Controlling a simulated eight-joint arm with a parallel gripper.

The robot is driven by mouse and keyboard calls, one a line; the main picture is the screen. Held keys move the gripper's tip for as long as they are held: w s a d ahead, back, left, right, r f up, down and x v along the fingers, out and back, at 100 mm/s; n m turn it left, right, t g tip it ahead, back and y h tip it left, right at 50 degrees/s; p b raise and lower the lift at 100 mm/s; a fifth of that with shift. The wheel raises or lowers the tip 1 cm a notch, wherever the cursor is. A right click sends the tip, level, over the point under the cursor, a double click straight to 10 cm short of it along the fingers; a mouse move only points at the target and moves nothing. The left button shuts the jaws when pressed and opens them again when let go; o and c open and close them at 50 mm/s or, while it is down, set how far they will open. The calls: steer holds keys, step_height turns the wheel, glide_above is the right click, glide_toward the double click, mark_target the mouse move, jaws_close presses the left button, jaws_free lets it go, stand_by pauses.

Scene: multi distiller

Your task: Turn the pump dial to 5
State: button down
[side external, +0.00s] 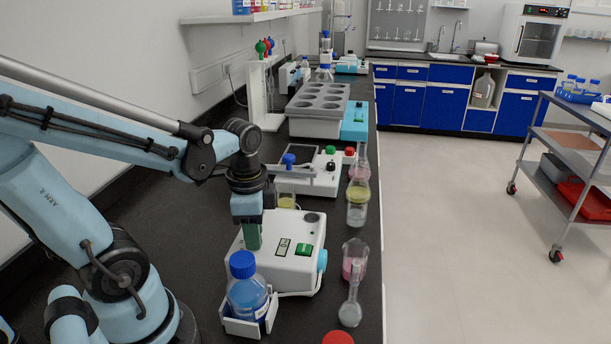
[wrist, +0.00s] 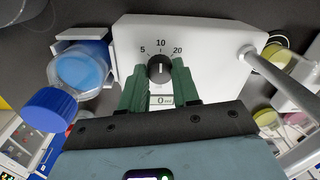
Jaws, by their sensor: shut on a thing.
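The white pump (side external: 278,262) stands on the dark bench in the side external view, with my gripper (side external: 252,238) reaching down at its back left. In the wrist view, the pump (wrist: 215,45) has a black round dial (wrist: 160,67) with marks 5, 10 and 20 around it. The white line on the dial points up, toward the 10. The dark green fingers of my gripper (wrist: 160,75) are on either side of the dial, shut on it. A small display below the dial starts with 0. In the side external view the dial is hidden.
A blue-capped bottle of blue liquid (side external: 247,290) sits in a holder at the pump's near side. Flasks (side external: 352,285) stand near the bench's right edge. A stirrer (side external: 315,170) with a blue-topped stand is behind. A grey block with wells (side external: 318,105) is farther back.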

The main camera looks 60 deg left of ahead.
steer(key=n, duration=0.4)
steer(key=shift+w+n+g, duration=0.1)
steer(key=shift+n+g, duration=0.2)
steer(key=shift+n, duration=2)
steer(key=c, duration=0.8)
jaws_free()
steer(key=shift+d+r, duration=0.15)
steer(key=shift+r, duration=2.9)
steer(key=shift+d+r, duration=0.15)
steer(key=shift+r, duration=2.85)
